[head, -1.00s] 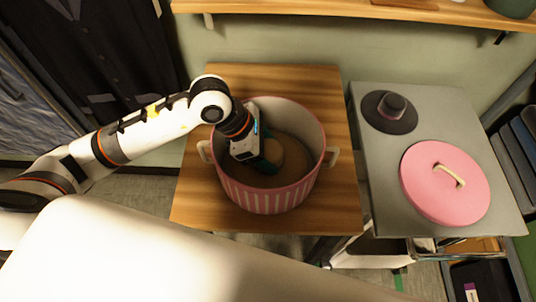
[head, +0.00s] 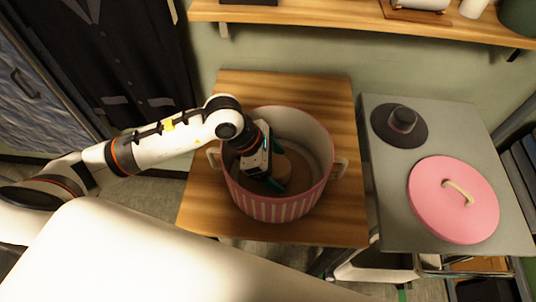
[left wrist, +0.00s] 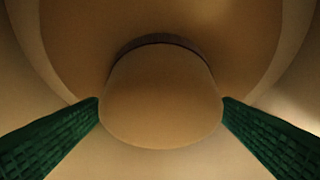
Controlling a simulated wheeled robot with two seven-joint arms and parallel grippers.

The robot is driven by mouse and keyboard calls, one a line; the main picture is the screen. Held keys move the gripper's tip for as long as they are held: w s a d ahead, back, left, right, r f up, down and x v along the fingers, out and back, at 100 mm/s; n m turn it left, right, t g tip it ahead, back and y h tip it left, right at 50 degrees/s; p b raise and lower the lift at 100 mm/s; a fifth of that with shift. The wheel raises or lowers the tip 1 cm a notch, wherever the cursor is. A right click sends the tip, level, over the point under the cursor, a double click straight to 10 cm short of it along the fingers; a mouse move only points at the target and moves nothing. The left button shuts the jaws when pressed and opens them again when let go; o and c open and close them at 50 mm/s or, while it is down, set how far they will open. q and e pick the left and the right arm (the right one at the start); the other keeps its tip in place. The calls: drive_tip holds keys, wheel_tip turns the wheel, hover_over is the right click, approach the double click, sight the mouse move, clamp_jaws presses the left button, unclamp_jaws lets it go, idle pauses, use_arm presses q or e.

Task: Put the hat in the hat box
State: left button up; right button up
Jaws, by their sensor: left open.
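The hat box (head: 277,209) is a round, open pink-striped box with cream side handles on a wooden table. A tan hat (head: 299,172) lies inside it, crown up, partly hidden by my gripper. In the left wrist view the hat's rounded crown (left wrist: 160,95) shows with a dark band and wide brim. My left gripper (head: 272,182) reaches down into the box. Its green fingers are open, one on each side of the crown; whether they touch it I cannot tell. A dark hat (head: 402,121) sits on the grey table. My right gripper is not in view.
The grey table (head: 394,222) at the right also bears a round pink lid (head: 440,215) with a cream handle. The wooden table (head: 205,200) is bare around the box. A wooden shelf (head: 330,20) runs along the wall above, and dark clothes hang at the left.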

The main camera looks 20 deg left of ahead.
use_arm(q)
drive_tip(key=b+v, duration=0.1)
drive_tip(key=v, duration=1)
drive_tip(key=shift+a+r, duration=0.2)
drive_tip(key=shift+r, duration=0.1)
